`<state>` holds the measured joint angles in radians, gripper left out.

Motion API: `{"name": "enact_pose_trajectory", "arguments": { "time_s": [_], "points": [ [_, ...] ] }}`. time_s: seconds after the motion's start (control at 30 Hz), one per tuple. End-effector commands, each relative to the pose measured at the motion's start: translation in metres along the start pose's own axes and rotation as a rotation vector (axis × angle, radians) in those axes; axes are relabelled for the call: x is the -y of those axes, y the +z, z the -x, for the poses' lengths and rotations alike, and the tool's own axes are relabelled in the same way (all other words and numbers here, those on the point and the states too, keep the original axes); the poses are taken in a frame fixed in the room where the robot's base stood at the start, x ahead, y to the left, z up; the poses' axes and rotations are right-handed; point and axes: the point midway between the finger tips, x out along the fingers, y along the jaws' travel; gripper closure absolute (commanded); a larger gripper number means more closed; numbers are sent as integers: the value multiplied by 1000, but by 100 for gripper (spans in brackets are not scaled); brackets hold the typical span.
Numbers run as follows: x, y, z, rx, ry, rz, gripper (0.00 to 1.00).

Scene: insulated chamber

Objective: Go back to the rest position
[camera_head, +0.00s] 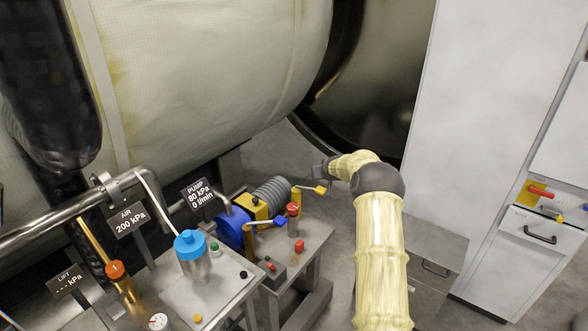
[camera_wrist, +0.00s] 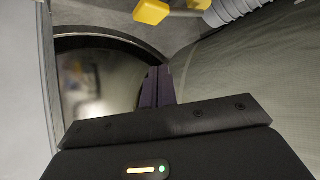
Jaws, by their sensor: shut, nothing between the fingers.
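My gripper (camera_head: 320,172) is at the end of my yellow-sleeved arm, which rises from the lower right and bends left at a dark joint. In the head view the gripper is small and dark, near the yellow-tipped lever (camera_head: 320,189) on the bench. In the wrist view its two dark fingers (camera_wrist: 157,87) are together with nothing between them. A yellow block (camera_wrist: 152,12) and a grey ribbed part (camera_wrist: 225,10) show at the top of that view, apart from the fingers.
The pump (camera_head: 235,225) and a blue-capped cylinder (camera_head: 191,250) stand on benches at the left. A large pale insulated vessel (camera_head: 210,70) fills the back. A grey cabinet (camera_head: 430,262) is right of my arm, with a white wall unit (camera_head: 480,130) beyond. Some floor shows behind.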

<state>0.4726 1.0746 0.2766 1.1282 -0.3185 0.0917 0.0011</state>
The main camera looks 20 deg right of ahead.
Motion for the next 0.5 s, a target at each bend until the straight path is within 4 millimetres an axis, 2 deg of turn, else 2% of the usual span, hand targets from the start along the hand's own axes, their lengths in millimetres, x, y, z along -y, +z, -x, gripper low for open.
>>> {"name": "enact_pose_trajectory", "arguments": {
  "time_s": [0.17,0.27,0.37,0.5],
  "points": [
    [6,-2,5,7,-5,5,100],
    [22,-4,21,32,-19,21,100],
    [48,-4,49,76,-39,46,100],
    [86,4,103,159,-64,84,100]
  ]
}}
